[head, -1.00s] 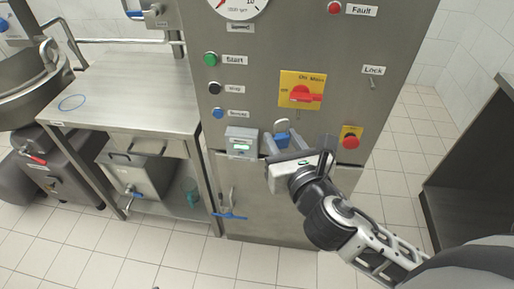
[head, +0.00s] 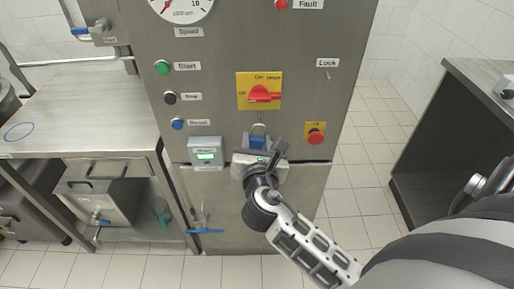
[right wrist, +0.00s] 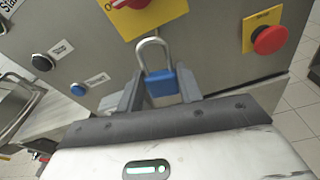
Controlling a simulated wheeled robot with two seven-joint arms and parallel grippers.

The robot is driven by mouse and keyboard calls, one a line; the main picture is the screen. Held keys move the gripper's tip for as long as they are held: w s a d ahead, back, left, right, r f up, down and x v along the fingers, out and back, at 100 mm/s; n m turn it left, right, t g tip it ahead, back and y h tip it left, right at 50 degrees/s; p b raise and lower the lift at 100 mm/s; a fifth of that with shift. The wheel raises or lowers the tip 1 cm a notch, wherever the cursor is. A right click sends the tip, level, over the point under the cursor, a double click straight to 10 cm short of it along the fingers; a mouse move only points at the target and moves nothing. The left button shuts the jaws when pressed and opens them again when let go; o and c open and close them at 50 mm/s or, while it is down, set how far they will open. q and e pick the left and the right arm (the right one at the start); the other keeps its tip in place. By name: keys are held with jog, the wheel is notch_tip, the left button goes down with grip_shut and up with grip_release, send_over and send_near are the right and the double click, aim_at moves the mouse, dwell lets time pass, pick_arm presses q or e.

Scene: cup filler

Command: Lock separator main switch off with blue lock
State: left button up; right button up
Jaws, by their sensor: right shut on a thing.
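The blue lock (head: 257,141) has a blue body and a silver shackle. My right gripper (head: 263,148) is shut on its body in front of the grey cabinet, just below the main switch. The right wrist view shows the lock (right wrist: 163,83) upright between the fingers (right wrist: 160,92), with the shackle pointing up and its top near the yellow plate's lower edge. The main switch (head: 263,95) is a red handle on a yellow plate. Its exact setting is hard to read. The shackle appears apart from the switch. My left gripper is out of view.
A red emergency button (head: 315,138) on a yellow plate is right of the lock. A small grey box with a green display (head: 205,156) is to the left. A hook (head: 326,75) sits below the "Lock" label. A steel table (head: 80,115) stands left.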

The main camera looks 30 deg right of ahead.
aim_at(255, 122)
jog(key=shift+b+x, duration=0.55)
jog(key=shift+x, duration=1)
jog(key=shift+b+x, duration=0.3)
jog(key=shift+x, duration=0.65)
jog(key=shift+w+d+p, duration=0.25)
jog(key=shift+w+p, duration=0.05)
jog(key=shift+w, duration=0.05)
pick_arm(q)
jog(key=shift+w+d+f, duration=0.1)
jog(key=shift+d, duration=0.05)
pick_arm(e)
jog(key=shift+f, duration=0.1)
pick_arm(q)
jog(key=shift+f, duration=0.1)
pick_arm(e)
jog(key=o, duration=1.1)
